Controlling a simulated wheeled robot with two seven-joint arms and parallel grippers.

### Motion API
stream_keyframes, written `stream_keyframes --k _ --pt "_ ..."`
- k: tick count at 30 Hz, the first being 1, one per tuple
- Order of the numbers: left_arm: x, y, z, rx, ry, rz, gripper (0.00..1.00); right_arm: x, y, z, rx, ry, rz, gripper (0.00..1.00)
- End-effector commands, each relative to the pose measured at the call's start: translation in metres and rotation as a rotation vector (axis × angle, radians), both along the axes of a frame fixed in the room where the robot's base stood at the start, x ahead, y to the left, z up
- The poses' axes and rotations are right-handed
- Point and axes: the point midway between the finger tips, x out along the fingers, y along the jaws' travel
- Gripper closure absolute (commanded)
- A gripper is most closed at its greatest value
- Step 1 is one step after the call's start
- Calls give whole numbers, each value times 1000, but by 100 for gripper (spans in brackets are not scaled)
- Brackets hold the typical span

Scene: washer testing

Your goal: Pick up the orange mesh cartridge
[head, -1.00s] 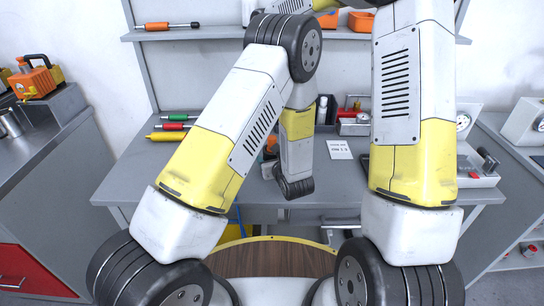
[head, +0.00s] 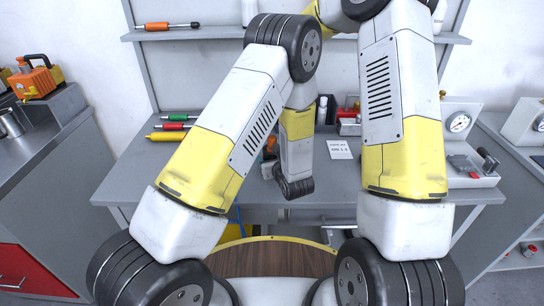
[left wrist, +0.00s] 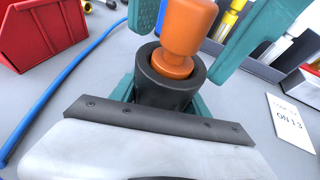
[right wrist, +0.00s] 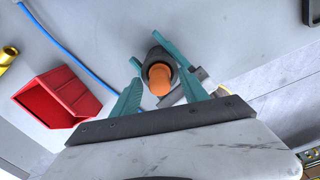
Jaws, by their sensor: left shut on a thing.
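The orange cartridge (left wrist: 185,35) stands in a black cylindrical housing (left wrist: 165,82), its rounded orange top sticking out. No mesh can be made out. My left gripper (left wrist: 162,95) is shut on the housing, with teal fingers on its two sides. Two more teal fingers, those of my right gripper (right wrist: 157,80), come in from above. They are spread on either side of the orange top, with a visible gap. The right wrist view shows the cartridge (right wrist: 160,80) end-on between these fingers. In the head view my arms hide most of this.
A red bin (left wrist: 40,32) and a blue cable (left wrist: 65,85) lie left of the housing. A white printed card (head: 339,149) lies on the grey bench (head: 330,190). Bottles (head: 322,110) and a gauge device (head: 459,122) stand farther back. A shelf (head: 200,34) runs above.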

Motion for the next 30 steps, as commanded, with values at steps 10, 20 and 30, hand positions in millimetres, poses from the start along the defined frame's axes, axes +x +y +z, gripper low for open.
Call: stream_keyframes --k 10,20,30 --pt "1 0 1 0 -2 0 100 0 0 0 0 0 0 100" --pt "1 0 1 0 -2 0 100 0 0 0 0 0 0 100" --pt "1 0 1 0 -2 0 100 0 0 0 0 0 0 100"
